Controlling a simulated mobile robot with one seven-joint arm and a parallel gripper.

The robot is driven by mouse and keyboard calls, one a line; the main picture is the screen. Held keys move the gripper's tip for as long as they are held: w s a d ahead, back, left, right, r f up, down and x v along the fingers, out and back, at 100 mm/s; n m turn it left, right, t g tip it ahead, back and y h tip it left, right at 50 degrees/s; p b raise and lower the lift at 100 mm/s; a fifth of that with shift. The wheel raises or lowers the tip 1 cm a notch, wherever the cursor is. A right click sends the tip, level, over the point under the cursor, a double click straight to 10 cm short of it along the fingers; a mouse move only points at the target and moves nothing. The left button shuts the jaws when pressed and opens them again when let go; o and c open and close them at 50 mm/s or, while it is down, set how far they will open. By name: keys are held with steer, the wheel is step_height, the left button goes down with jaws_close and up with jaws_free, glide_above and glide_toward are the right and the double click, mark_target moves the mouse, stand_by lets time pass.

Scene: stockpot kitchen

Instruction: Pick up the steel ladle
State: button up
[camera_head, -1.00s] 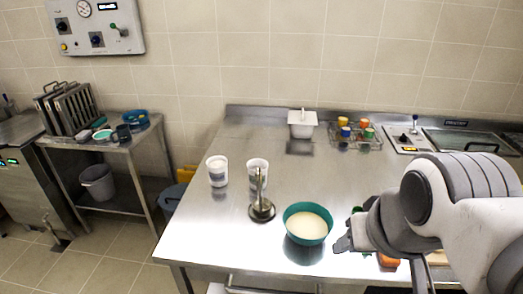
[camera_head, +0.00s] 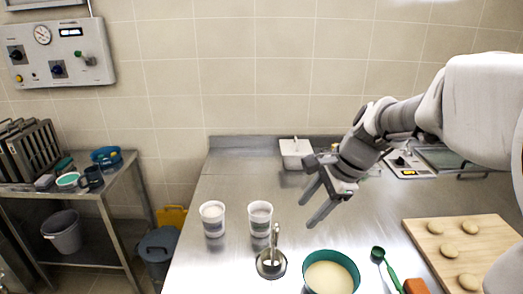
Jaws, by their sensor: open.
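The steel ladle (camera_head: 275,240) stands nearly upright near the front of the steel table, its handle pointing up. Its lower end meets a round, dark-rimmed steel base (camera_head: 271,264); I cannot tell whether that is its bowl or a holder. My gripper (camera_head: 308,212) is open and empty, its two fingers apart and pointing down-left. It hangs above the table, to the right of the ladle's handle and apart from it.
Two white tubs (camera_head: 213,219) (camera_head: 260,218) stand just behind the ladle. A teal bowl (camera_head: 330,272) of pale liquid is close to its right, then a green-handled scoop (camera_head: 386,266) and a wooden board (camera_head: 470,236) with dough pieces. A white container (camera_head: 296,153) stands behind.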

steer(key=w+f+m, duration=0.2)
steer(key=w, duration=0.1)
glide_toward(274, 248)
steer(key=w+a+f, duration=0.1)
steer(key=shift+x, duration=3.15)
steer(key=shift+w+a+r, duration=0.1)
steer(key=shift+a, duration=0.1)
jaws_close()
